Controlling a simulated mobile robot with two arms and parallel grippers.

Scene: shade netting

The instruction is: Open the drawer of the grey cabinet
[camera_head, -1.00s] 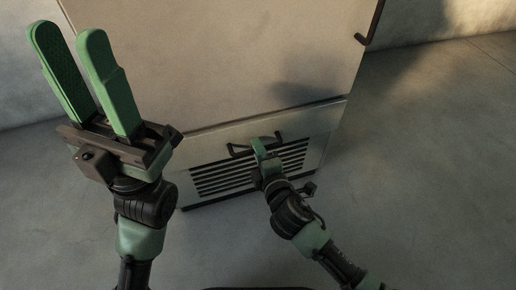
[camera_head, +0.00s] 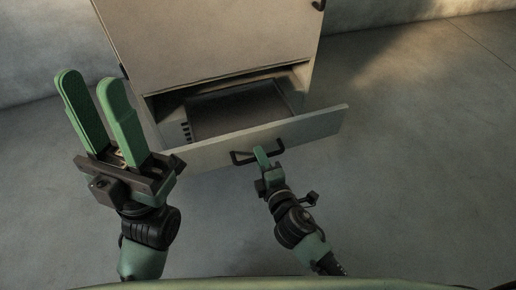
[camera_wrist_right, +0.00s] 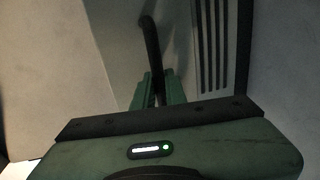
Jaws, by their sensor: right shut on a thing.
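The grey cabinet (camera_head: 215,40) stands at the top middle of the head view. Its bottom drawer (camera_head: 315,127) is pulled well out, and its inside shows as a dark tray space. The drawer's dark bar handle (camera_head: 240,157) is on the front panel. My right gripper (camera_head: 263,158) is shut on the handle. In the right wrist view the dark handle (camera_wrist_right: 151,45) runs between the green fingers of the right gripper (camera_wrist_right: 159,88). My left gripper (camera_head: 101,115) is raised at the left, open and empty, apart from the cabinet.
Another dark handle (camera_head: 318,5) shows at the cabinet's upper right edge. The concrete floor (camera_head: 420,170) is clear to the right and in front. A wall (camera_head: 40,50) stands behind.

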